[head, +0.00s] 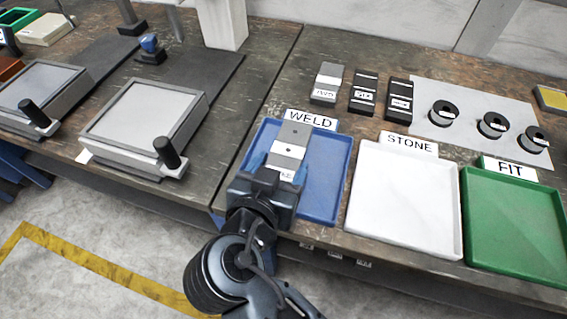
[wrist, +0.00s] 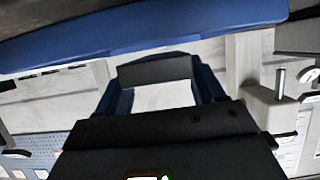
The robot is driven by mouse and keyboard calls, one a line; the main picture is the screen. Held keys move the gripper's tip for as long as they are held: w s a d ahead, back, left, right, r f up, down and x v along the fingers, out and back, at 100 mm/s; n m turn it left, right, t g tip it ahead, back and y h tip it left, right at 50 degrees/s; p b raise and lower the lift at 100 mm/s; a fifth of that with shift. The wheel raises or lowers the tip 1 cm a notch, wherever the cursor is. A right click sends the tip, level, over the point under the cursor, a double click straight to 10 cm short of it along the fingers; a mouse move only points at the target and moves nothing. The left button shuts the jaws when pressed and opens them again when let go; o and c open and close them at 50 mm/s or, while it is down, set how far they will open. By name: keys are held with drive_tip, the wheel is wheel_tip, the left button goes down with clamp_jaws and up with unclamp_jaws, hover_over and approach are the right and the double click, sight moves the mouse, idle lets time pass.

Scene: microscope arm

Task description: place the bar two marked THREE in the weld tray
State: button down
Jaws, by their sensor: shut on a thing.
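My gripper (head: 268,168) is shut on a grey two-tone bar (head: 292,140), which points away from me over the blue weld tray (head: 330,180). The bar has small dark holes and a white label near my fingers; its mark is partly hidden and too small to read. In the wrist view the bar (wrist: 155,70) sits between the fingers of my gripper (wrist: 160,80). I cannot tell whether the bar touches the tray floor. The tray's WELD sign (head: 311,119) stands at its back edge, partly behind the bar.
The white STONE tray (head: 405,200) and green FIT tray (head: 515,220) stand to the right. Behind are a grey labelled bar (head: 327,82), two black labelled bars (head: 363,93) and several black rings (head: 443,113) on a pale mat. A box with a black handle (head: 145,118) stands left.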

drive_tip(key=shift+f, duration=1.15)
drive_tip(key=shift+f, duration=0.1)
drive_tip(key=shift+c, duration=0.6)
unclamp_jaws()
drive_tip(key=shift+f, duration=0.1)
drive_tip(key=v, duration=1.2)
drive_tip(key=shift+b, duration=0.35)
